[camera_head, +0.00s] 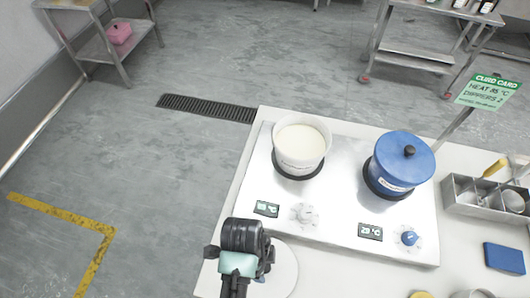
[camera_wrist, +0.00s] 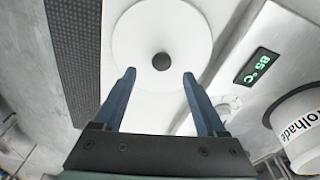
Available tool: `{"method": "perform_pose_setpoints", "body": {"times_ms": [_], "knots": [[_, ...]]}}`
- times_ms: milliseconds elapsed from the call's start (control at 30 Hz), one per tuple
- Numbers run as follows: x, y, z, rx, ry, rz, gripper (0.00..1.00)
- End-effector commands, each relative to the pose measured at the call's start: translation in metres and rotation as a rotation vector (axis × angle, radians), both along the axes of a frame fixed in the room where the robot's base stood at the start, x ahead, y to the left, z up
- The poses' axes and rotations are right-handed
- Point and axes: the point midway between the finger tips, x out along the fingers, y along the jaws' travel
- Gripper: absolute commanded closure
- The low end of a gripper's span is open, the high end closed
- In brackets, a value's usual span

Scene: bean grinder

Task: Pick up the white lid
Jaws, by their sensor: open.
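The white lid is a round disc with a dark round knob. In the wrist view the lid (camera_wrist: 135,38) lies ahead of my gripper (camera_wrist: 160,75), with its knob (camera_wrist: 161,61) between the lines of the two fingers, close to the tips. My fingers are open and apart, with nothing held. In the head view the lid (camera_head: 285,272) lies on the white table left of the burner plate's front corner, its left part hidden behind my arm. Whether the fingers touch the lid or knob I cannot tell.
A white pot (camera_head: 300,148) with pale contents and a blue lidded pot (camera_head: 399,165) stand on the two-burner hotplate (camera_head: 330,210). A divided metal holder (camera_head: 462,196) and a blue block (camera_head: 504,258) are at right. The table edge is close at left.

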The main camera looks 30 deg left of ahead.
Motion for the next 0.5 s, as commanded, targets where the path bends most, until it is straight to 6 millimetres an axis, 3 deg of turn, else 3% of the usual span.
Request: {"method": "perform_pose_setpoints", "body": {"times_ms": [500], "knots": [[0.005, -0.005, -0.051, 0.000, -0.001, 0.000, 0.26]]}}
